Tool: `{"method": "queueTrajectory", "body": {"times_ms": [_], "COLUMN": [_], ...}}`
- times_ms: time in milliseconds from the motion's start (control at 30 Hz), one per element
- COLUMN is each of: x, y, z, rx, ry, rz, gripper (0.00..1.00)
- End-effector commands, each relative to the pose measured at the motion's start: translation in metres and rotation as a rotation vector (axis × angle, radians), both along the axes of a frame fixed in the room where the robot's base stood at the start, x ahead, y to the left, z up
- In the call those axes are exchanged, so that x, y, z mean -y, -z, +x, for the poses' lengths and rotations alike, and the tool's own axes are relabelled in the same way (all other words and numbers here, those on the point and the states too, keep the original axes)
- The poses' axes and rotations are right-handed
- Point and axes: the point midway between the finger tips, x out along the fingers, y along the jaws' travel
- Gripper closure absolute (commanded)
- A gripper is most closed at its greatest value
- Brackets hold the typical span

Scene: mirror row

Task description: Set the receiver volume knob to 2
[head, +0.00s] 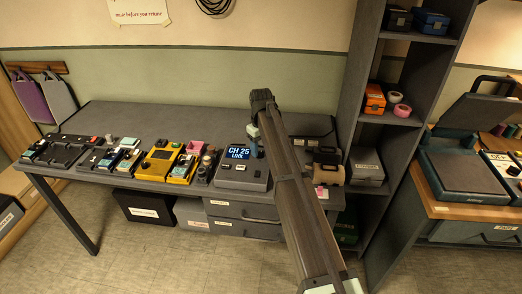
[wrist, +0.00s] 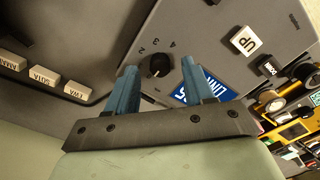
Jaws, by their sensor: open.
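The receiver is a grey box with a lit blue screen reading CH 25 LINK (head: 240,177), on the bench in the head view. In the wrist view its dark round knob (wrist: 157,65) has the numbers 2, 3 and 4 beside it, seen turned over. A small pale mark shows on the knob, but its exact setting is hard to read. My gripper (wrist: 160,66) is open, with one blue finger on each side of the knob and no clear contact. In the head view my gripper (head: 253,148) is at the receiver's upper right, partly hidden by my arm.
White labelled keys (wrist: 45,77) lie at left. Yellow pedals (head: 157,164) and other devices crowd the bench left of the receiver; a shelf (head: 350,100) stands at right.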

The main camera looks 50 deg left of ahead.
Motion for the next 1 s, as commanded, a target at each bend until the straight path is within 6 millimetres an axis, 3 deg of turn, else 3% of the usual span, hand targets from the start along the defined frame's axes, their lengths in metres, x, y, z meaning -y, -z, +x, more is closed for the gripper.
{"method": "queueTrajectory", "body": {"times_ms": [200,500,1000], "x": [0.0001,0.0,0.0001], "y": [0.0121,0.0128,0.0125], "z": [0.0,0.0,0.0], "rx": [0.0,0.0,0.0], "ry": [0.0,0.0,0.0], "rz": [0.0,0.0,0.0], "gripper": [0.48,0.49,0.96]}}
